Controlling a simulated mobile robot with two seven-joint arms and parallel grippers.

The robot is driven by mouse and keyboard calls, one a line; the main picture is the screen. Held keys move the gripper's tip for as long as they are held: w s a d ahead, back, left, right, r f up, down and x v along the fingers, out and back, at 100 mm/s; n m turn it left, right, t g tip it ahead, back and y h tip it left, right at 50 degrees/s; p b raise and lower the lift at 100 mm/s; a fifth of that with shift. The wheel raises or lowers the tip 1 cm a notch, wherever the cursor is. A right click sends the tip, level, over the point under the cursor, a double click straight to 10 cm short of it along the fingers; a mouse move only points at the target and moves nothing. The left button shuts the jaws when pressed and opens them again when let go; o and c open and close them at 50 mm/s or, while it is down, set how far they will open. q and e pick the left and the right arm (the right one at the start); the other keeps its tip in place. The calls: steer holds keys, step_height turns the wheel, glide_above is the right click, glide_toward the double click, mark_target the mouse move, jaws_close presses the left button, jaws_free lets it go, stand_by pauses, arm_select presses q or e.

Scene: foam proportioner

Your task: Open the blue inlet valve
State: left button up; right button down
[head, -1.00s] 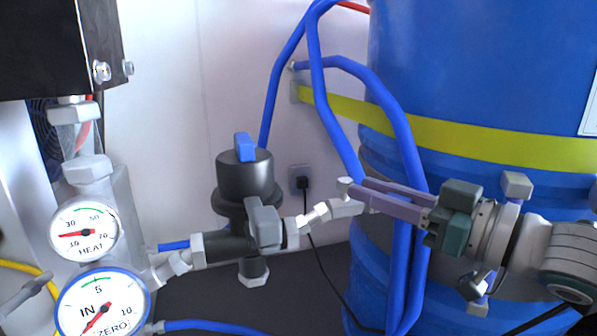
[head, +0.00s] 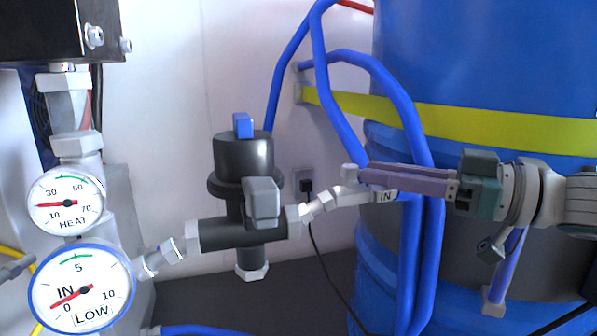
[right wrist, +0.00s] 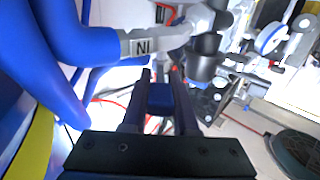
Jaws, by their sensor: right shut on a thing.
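My right gripper (head: 364,176) comes in from the right in the head view. Its fingers lie nearly level, just above the grey inlet pipe with the IN tag (head: 385,197). In the right wrist view its two fingers (right wrist: 160,82) are closed on a blue piece (right wrist: 160,98), which looks like the inlet valve's handle. The fingers hide that handle in the head view. A grey valve end (head: 350,173) shows at the fingertips. The IN gauge (head: 82,288) reads low, its needle a little above 0, with a LOW label. My left gripper is not in view.
A black strainer body with a blue top knob (head: 243,125) stands left of the fingertips. Blue hoses (head: 409,250) run behind my gripper, in front of the big blue drum (head: 490,60). The HEAT gauge (head: 66,202) is at the left.

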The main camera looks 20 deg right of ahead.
steer(key=c, duration=0.7)
jaws_free()
steer(key=shift+s+d, duration=0.1)
steer(key=shift+s, duration=0.05)
steer(key=p+v, duration=0.3)
steer(key=v, duration=0.6)
steer(key=shift+s+d, duration=0.2)
steer(key=shift+c, duration=0.3)
